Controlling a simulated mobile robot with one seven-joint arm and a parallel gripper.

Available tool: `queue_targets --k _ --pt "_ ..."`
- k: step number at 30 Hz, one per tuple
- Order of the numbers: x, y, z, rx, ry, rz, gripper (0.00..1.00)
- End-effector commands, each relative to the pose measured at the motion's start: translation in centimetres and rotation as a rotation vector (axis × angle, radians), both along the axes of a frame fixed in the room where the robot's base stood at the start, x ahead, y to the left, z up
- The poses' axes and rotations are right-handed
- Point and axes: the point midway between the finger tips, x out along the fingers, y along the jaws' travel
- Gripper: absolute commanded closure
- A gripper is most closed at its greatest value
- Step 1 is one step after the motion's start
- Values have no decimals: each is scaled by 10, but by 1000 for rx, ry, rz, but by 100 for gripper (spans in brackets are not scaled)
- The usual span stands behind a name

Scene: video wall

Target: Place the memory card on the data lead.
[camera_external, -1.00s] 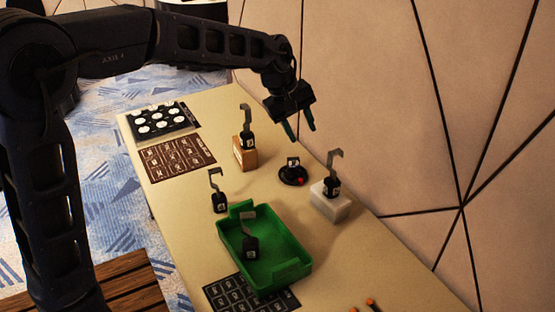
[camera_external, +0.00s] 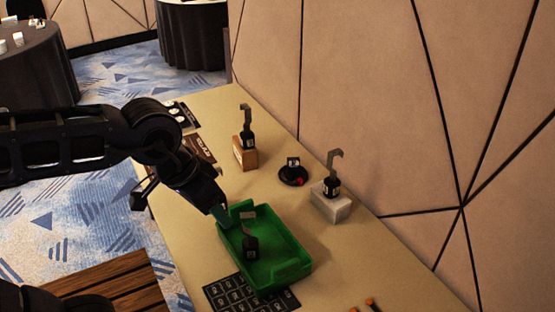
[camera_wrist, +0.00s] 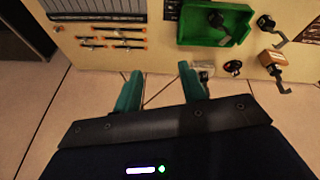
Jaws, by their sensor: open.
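My gripper (camera_external: 222,216) is low at the left rim of the green tray in the external view, its fingers partly hidden. In the wrist view my gripper (camera_wrist: 161,90) has its two green fingers wide apart with nothing between them. I cannot surely pick out a memory card. Several thin orange-tipped pieces (camera_wrist: 112,42), possibly leads, lie on the table in the wrist view; orange tips (camera_external: 370,302) also show at the bottom of the external view. I cannot tell which is the data lead.
The green tray (camera_external: 290,240) holds a black hooked piece (camera_external: 250,246). Similar pieces stand on a wooden block (camera_external: 245,158) and a pale block (camera_external: 332,206). A round black stand (camera_external: 292,178) is between them. A dark grid card (camera_external: 228,293) lies in front. The wall borders the table.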

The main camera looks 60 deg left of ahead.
Motion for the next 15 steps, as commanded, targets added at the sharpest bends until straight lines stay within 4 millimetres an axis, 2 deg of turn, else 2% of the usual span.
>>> queue_targets --k 1,6,10,15 --pt "-15 -4 -4 25 -10 -49 59" --pt "-49 -11 -19 96 -25 -177 59" --pt "-62 -13 -26 124 -30 -228 59" --pt "-65 -13 -28 134 -31 -244 59"
